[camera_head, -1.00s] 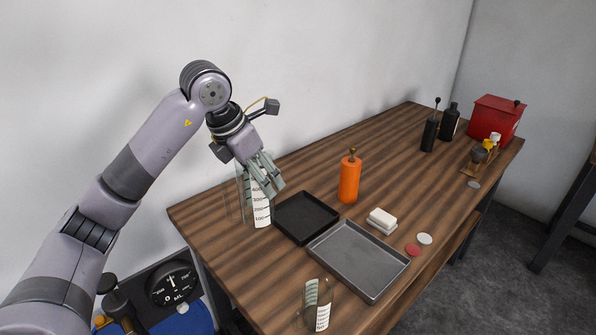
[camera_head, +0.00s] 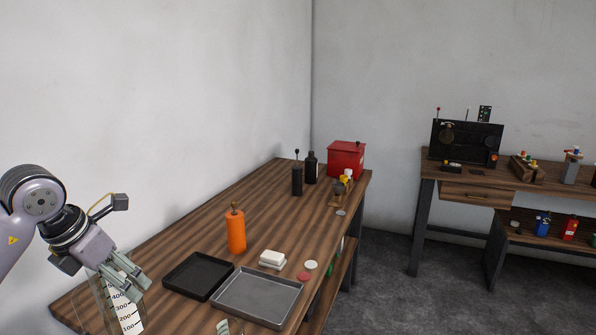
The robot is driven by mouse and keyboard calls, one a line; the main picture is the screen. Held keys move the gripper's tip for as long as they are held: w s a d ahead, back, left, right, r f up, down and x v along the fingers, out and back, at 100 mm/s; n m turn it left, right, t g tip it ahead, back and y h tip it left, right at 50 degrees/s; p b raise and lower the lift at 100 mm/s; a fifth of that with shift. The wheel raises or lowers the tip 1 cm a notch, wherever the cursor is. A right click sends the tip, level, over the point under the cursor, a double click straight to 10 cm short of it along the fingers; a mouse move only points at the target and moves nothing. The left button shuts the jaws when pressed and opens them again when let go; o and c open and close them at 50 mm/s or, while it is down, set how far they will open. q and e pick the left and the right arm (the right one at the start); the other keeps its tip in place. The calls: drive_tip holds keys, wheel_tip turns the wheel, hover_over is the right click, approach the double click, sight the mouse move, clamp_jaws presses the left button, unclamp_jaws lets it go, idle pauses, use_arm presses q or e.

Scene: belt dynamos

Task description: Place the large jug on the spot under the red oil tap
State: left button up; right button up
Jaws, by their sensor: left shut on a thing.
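The large jug (camera_head: 122,312), a clear vessel with a white measuring scale, is at the lower left of the head view, at the near left part of the wooden table. My left gripper (camera_head: 128,278) is shut on its upper part and hides some of it. I cannot tell whether its base touches the table. A red box (camera_head: 346,158) stands at the far end of the table, with small yellow and white parts in front of it. I cannot make out the red oil tap or the spot under it clearly.
A black tray (camera_head: 198,274) and a grey metal tray (camera_head: 258,297) lie right of the jug. An orange bottle (camera_head: 236,233), white block (camera_head: 272,258), red disc (camera_head: 303,276) and black bottles (camera_head: 311,168) stand or lie farther along. A second bench (camera_head: 512,181) is at right.

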sight(139, 303)
use_arm(q)
drive_tip(key=s+d+f+m, duration=0.1)
drive_tip(key=m, duration=0.1)
drive_tip(key=d+f+m+h, duration=0.1)
drive_tip(key=m, duration=0.1)
drive_tip(key=shift+s+d+f+g, duration=0.35)
drive_tip(key=shift+s+g, duration=0.05)
drive_tip(key=s+d+f+m+g+y, duration=0.1)
drive_tip(key=s+d+f+m+g, duration=0.2)
drive_tip(key=m, duration=1)
drive_tip(key=s+d+f+m+g+y, duration=0.1)
drive_tip(key=s+d+f+m+g, duration=0.3)
drive_tip(key=s+d+f+m, duration=0.3)
drive_tip(key=shift+s+f+m+g+y, duration=0.35)
drive_tip(key=shift+s+f+m, duration=0.5)
drive_tip(key=shift+s+m, duration=2.35)
use_arm(e)
drive_tip(key=shift+w, duration=0.45)
use_arm(q)
drive_tip(key=shift+w+d+m, duration=0.1)
drive_tip(key=shift+w+m, duration=0.5)
drive_tip(key=shift+w, duration=0.1)
drive_tip(key=shift+s+f, duration=0.1)
drive_tip(key=shift+f, duration=0.05)
